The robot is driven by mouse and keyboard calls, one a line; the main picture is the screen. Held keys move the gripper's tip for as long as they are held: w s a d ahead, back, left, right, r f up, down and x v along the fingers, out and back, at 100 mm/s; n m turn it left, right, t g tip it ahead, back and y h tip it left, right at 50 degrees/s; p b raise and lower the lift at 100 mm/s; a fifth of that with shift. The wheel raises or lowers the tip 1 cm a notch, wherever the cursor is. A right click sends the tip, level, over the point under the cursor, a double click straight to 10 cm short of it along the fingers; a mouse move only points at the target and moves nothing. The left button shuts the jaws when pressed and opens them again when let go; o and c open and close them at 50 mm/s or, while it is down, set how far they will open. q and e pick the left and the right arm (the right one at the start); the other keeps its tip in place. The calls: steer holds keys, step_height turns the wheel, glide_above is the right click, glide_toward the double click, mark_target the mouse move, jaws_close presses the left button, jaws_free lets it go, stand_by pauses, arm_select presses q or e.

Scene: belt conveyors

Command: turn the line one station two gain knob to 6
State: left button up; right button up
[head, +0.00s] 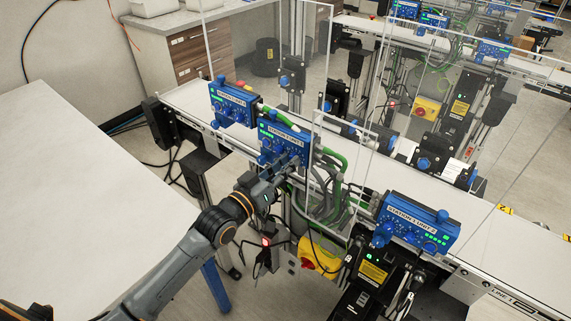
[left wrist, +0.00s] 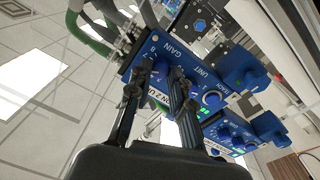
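The blue control box (head: 283,138) with small knobs and green lights is the middle one of the near boxes on the conveyor rail. My left gripper (head: 268,178) reaches its front from below. In the left wrist view, the box face (left wrist: 148,96) shows GAIN, UNIT and RACK lettering, and part of its label reads "ON 2 U". The two fingertips (left wrist: 160,70) straddle the spot below GAIN, with dial numbers beside them. The gain knob is mostly hidden between them, so its setting and finger contact are unclear. The unit knob (left wrist: 212,100) is uncovered beside the right finger. My right gripper is not in view.
Similar blue boxes stand to the left (head: 232,103) and right (head: 417,222). Clear panels (head: 345,150) and green hoses (head: 333,160) are close to the right of the middle box. A white table (head: 70,190) is at left. A yellow switch box (head: 320,257) sits below.

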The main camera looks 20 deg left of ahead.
arm_select(q)
steer(key=o, duration=0.3)
steer(key=v, duration=1.2)
steer(key=shift+a, duration=0.1)
